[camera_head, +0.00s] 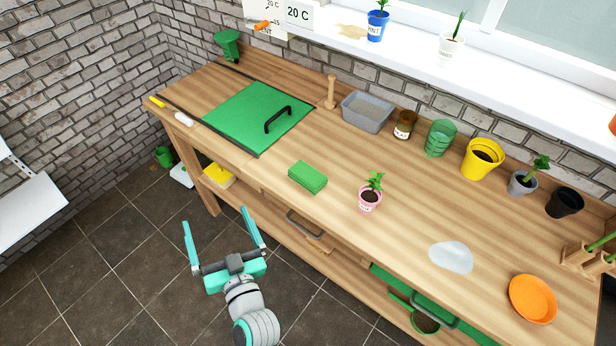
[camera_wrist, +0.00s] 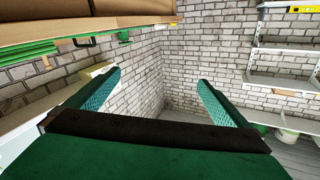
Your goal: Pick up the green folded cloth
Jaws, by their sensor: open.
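The green folded cloth (camera_head: 308,177) lies flat on the wooden bench top, near its front edge, left of a pink plant pot. My gripper (camera_head: 220,222) is open and empty, in front of the bench and to the left of the cloth in the head view. A gap lies between the gripper and the cloth. The wrist view shows the two teal fingers of my gripper (camera_wrist: 158,85) spread apart with nothing between them. The cloth cannot be made out in the wrist view.
The pink pot (camera_head: 369,197) stands close right of the cloth. A green panel with a black handle (camera_head: 260,116) lies behind left. Bare bench top surrounds the cloth's back side.

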